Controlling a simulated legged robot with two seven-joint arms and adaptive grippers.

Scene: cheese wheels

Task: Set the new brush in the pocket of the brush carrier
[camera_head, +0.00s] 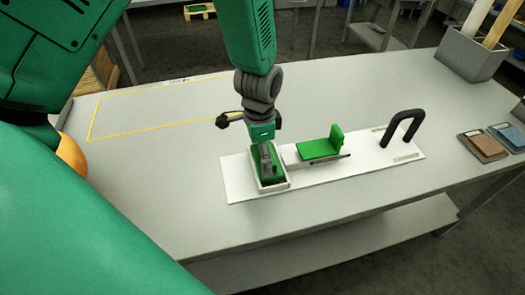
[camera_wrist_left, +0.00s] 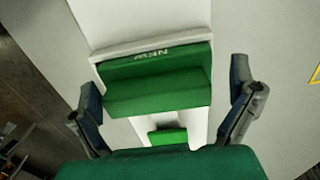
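A green block marked NEW, which I take for the new brush (camera_wrist_left: 158,95), lies in a pale open tray (camera_head: 285,186) at the left end of a white board. My left gripper (camera_head: 267,164) points down over this tray in the head view and hides part of its contents. In the wrist view the left gripper (camera_wrist_left: 162,88) is open, with one finger on each side of the green block and gaps between. A green L-shaped piece (camera_head: 322,148) sits on a pale strip right of the tray. Which part is the carrier pocket is unclear. My right gripper is not visible.
A black arched handle (camera_head: 402,126) stands at the right of the white board (camera_head: 236,186). Small brown and grey items (camera_head: 486,146) lie at the table's right. A grey bin (camera_head: 466,54) stands at the back right. The yellow-outlined area (camera_head: 160,108) is clear.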

